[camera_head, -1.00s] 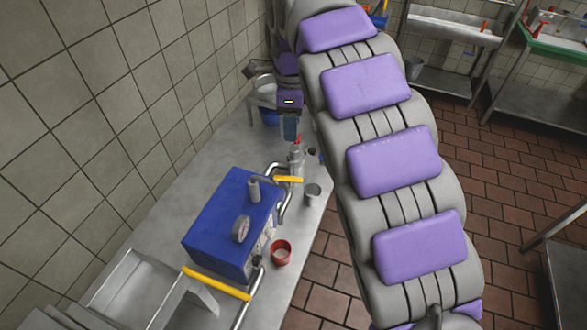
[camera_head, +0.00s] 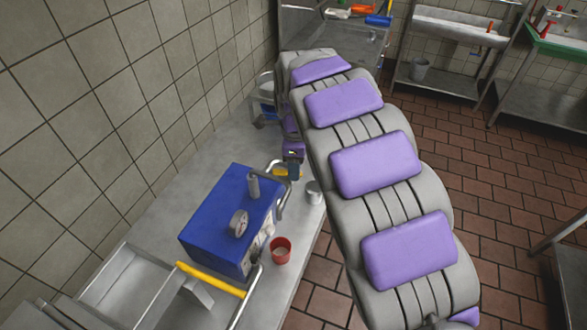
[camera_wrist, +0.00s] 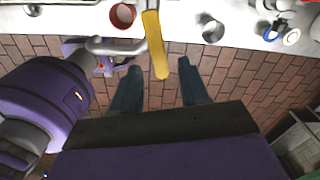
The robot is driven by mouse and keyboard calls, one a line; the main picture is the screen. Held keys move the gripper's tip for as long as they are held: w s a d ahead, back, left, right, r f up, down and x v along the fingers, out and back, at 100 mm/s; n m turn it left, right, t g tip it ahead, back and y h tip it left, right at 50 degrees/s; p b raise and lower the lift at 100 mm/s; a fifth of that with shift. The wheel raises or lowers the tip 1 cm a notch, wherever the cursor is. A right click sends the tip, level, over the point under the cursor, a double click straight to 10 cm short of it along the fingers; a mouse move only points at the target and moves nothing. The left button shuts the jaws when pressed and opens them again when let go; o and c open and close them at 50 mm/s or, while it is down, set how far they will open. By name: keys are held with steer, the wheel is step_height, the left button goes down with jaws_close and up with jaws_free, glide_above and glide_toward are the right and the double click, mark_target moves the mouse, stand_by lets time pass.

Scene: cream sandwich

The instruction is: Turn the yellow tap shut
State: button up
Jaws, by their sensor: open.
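A yellow tap handle (camera_head: 281,172) sits on the metal pipe at the right side of a blue machine (camera_head: 228,210). In the wrist view the yellow handle (camera_wrist: 155,45) points down the picture, its free end lying between my two fingertips. My gripper (camera_wrist: 160,66) is open, with one finger on each side of the handle and a visible gap on both sides. In the head view my gripper (camera_head: 293,171) is right over the tap and hides part of it. I cannot tell the exact height between them.
A red cup (camera_head: 280,251) and a metal cup (camera_head: 314,193) stand close by on the steel bench (camera_head: 225,146). A tiled wall bounds the left.

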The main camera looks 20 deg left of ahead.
steer(key=shift+f, duration=0.6)
steer(key=shift+a+f, duration=0.1)
steer(key=shift+a, duration=0.4)
steer(key=shift+c, duration=1.3)
steer(key=shift+d, duration=0.4)
steer(key=c, duration=0.4)
steer(key=shift+a, duration=0.1)
jaws_close()
